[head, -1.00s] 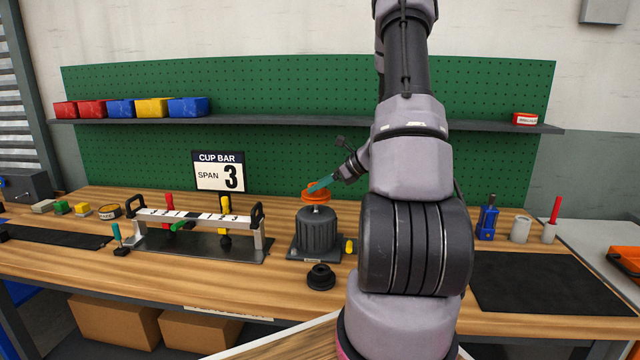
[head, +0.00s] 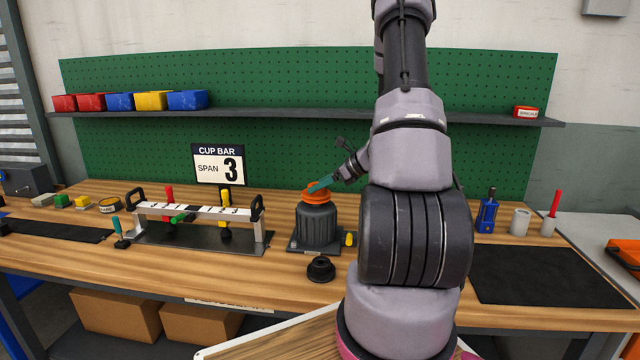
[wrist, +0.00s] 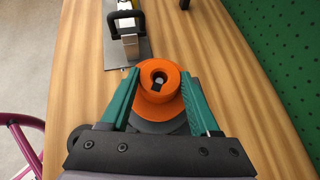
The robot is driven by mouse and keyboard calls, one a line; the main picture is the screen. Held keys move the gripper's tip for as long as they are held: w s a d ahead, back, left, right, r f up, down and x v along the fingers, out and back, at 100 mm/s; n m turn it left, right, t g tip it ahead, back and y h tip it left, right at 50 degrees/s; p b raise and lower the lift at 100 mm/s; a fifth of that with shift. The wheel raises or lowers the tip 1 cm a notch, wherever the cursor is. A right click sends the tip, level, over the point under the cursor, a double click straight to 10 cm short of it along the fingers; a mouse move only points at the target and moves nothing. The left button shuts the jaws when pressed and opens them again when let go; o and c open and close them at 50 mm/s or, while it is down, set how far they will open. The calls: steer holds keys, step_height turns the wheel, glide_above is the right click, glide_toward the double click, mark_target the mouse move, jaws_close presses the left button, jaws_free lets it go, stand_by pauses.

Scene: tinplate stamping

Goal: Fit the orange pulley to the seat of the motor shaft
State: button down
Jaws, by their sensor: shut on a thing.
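The orange pulley (head: 316,195) sits at the top of the dark ribbed motor (head: 317,228), over its shaft. In the wrist view the orange pulley (wrist: 158,91) lies between the teal fingers of my gripper (wrist: 160,98), which is shut on it. The shaft end shows inside the pulley's bore. In the head view my gripper (head: 320,186) reaches in from the right at the pulley. The pulley hides the shaft below it, so I cannot tell if it rests fully on the seat.
A black round part (head: 320,269) stands in front of the motor. A white cup bar (head: 195,210) with black handles stands to the left, with a "SPAN 3" sign (head: 219,165) behind. A dark mat (head: 545,279) lies clear at right.

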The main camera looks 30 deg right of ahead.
steer(key=shift+f, duration=0.8)
stand_by(0.9)
steer(key=shift+c, duration=0.2)
jaws_free()
steer(key=v, duration=1)
steer(key=shift+s+d+r, duration=0.15)
steer(key=shift+s+r, duration=0.1)
steer(key=shift+s, duration=0.05)
